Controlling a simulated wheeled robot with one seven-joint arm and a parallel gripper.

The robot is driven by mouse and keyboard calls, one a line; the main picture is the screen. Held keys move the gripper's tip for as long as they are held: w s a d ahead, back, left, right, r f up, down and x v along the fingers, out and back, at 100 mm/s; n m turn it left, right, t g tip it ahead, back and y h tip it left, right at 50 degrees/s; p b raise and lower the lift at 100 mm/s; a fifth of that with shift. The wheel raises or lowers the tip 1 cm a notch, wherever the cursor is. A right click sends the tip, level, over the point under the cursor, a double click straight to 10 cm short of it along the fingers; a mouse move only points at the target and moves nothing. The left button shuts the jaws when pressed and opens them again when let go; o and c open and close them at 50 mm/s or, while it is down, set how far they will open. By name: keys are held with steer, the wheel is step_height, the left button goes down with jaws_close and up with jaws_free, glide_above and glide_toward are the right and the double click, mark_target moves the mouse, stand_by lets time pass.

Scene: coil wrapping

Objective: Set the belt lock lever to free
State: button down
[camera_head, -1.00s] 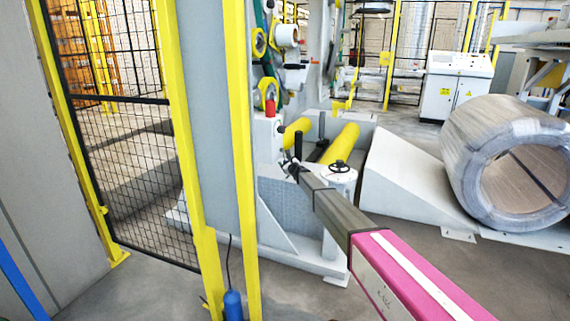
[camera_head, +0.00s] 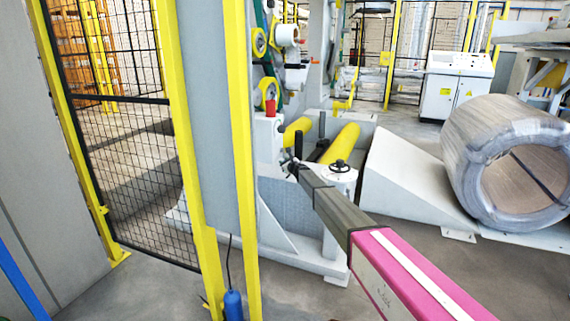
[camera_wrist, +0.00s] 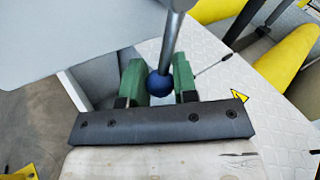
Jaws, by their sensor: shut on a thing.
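In the wrist view a grey metal rod ends in a blue ball knob (camera_wrist: 159,84); I take this to be the belt lock lever (camera_wrist: 174,35). My gripper (camera_wrist: 160,77) has green fingers on either side of the knob and is shut on it. The rod runs up out of the top of that view. In the head view my gripper (camera_head: 292,168) is at the grey machine beside the yellow rollers, small and partly hidden by my own arm. The knob cannot be made out there, and no lever position marking is readable.
Yellow rollers (camera_head: 342,143) and a black handwheel (camera_head: 340,166) are close to my gripper. A yellow post (camera_head: 243,160) and mesh fence (camera_head: 135,150) stand left. A wrapped coil (camera_head: 470,150) lies at the right beside a pale ramp (camera_head: 405,185). Grey floor is open in front.

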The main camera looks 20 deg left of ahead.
steer(key=shift+s+m+g+h, duration=0.3)
steer(key=shift+s+m, duration=0.15)
steer(key=shift+m, duration=0.05)
steer(key=c, duration=0.9)
jaws_free()
steer(key=shift+r, duration=0.1)
steer(key=v, duration=1)
steer(key=shift+s+d, duration=0.25)
steer(key=shift+s, duration=0.05)
